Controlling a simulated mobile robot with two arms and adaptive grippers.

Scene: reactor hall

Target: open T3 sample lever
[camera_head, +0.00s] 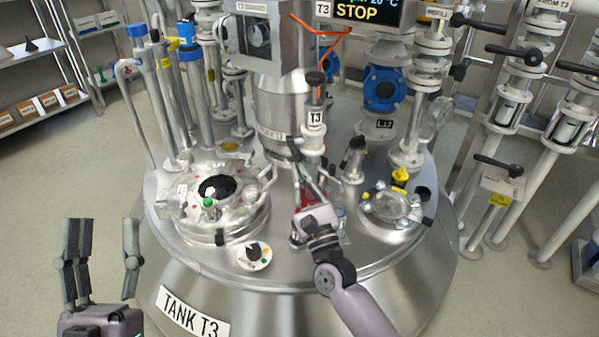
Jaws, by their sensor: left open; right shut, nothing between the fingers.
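The TANK T3 lid (290,240) fills the middle of the head view. A white-and-steel fitting labelled T3 (315,118), with a black cap, stands upright at its centre. A small red part (305,197) shows at the fitting's foot, mostly covered by my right gripper; I cannot tell if it is the sample lever. My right gripper (305,168) reaches over the lid's front, its fingers shut and empty beside the red part; contact cannot be told. My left gripper (103,224) is open and empty, left of the tank and away from the lid.
A round manway with a dark glass (217,188) is left on the lid, and a smaller sight port (392,206) right. A round dial (254,256) sits near the front rim. Pipes with black-handled valves (528,57) stand right. Open floor lies left.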

